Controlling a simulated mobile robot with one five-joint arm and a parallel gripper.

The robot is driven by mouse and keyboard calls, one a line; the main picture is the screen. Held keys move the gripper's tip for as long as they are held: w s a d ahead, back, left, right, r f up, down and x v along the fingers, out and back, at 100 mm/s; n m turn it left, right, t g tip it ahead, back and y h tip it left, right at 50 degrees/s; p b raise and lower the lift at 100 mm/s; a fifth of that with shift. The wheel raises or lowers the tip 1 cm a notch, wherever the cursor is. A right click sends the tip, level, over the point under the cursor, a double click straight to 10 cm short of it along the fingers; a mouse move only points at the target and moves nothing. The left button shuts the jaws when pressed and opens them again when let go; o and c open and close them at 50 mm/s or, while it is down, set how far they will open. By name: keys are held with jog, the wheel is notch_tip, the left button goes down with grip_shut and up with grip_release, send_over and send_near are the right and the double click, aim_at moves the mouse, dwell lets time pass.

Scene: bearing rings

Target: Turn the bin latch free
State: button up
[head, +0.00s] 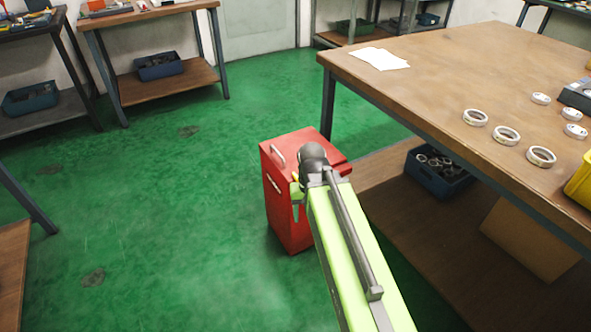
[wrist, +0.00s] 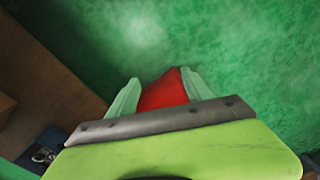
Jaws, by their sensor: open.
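The red bin (head: 285,205) stands on the green floor beside the big table in the head view. My gripper (head: 297,206) is at the bin's front, partly hidden by my arm, which also covers much of the bin's right side. In the wrist view my gripper (wrist: 160,90) is open, with its two pale green fingers apart and a red part of the bin (wrist: 162,92) showing between them. I cannot tell whether the fingers touch it.
The wooden table (head: 440,75) on the right carries several bearing rings (head: 506,135), white paper (head: 379,58) and a yellow bin (head: 581,182). A blue crate (head: 437,175) sits on its lower shelf. The green floor (head: 150,200) left of the bin is clear.

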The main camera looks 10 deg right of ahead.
aim_at(297, 177)
jog(key=shift+o, duration=1.1)
jog(key=w+r+m+p, duration=0.6)
jog(key=r+p, duration=0.4)
jog(key=r, duration=0.1)
jog(key=w+r+m+p, duration=0.6)
jog(key=w+r+p, duration=0.1)
jog(key=r+p, duration=0.3)
jog(key=shift+w+a+r, duration=0.25)
jog(key=shift+r, duration=0.4)
jog(key=shift+m, duration=0.6)
jog(key=f+b, duration=1.7)
jog(key=shift+w+f, duration=0.25)
jog(key=shift+r, duration=0.1)
